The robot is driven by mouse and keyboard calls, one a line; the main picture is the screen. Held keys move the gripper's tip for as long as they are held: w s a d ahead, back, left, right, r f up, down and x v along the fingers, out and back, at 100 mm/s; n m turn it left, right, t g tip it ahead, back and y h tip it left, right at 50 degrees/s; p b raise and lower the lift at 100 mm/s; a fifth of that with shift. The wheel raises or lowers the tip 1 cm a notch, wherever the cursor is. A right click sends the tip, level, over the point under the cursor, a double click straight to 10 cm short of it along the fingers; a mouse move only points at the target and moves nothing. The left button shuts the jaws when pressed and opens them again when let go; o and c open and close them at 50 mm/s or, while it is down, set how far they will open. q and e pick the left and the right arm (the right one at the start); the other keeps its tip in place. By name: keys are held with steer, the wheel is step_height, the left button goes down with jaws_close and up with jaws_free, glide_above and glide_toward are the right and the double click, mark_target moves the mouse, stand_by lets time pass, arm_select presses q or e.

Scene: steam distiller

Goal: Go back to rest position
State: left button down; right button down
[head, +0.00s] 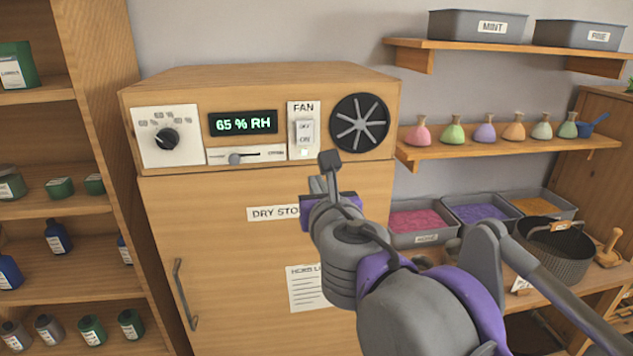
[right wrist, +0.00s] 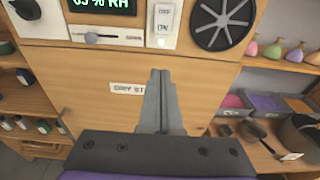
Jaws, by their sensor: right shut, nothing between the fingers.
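My right gripper (head: 328,172) is in front of the upper part of a wooden dry store cabinet (head: 215,265), just below its fan switch (head: 304,133). In the right wrist view its fingers (right wrist: 160,95) are together, with nothing between them, pointing toward the switch and the panel. My right arm comes in from the lower right and covers part of the cabinet door and its labels. The display (head: 243,122) reads 65 % RH. A dial (head: 167,139), a slider (head: 236,159) and a round fan vent (head: 359,122) are on the same panel. My left gripper is not in view.
A shelf unit (head: 105,120) with jars and bottles stands close at the left. Wall shelves at the right hold grey bins (head: 478,26) and several small flasks (head: 452,131). Below are trays of coloured material (head: 420,220) and a dark pot (head: 554,250) on a counter, near my arm.

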steer(key=s+d+f+m+g+h, duration=0.2)
steer(key=s+d+f+m+h, duration=0.1)
steer(key=d+f+m, duration=0.55)
steer(key=s+d+f+m+g+h, duration=0.2)
steer(key=s+d+f+m+h, duration=0.3)
steer(key=f+m, duration=0.55)
steer(key=s+d+f+m+g+y, duration=0.1)
steer(key=s+f+m+g+y, duration=0.1)
steer(key=s+f+m, duration=0.6)
steer(key=s+d+f+m+g+y, duration=0.1)
steer(key=s+f+m+g+y, duration=0.2)
steer(key=s+f+m, duration=0.5)
step_height(320, 180, down, 6)
steer(key=m+g, duration=0.1)
steer(key=m, duration=0.1)
steer(key=shift+d+m+g+y, duration=0.15)
steer(key=shift+m+g+y, duration=0.15)
steer(key=shift+g, duration=0.1)
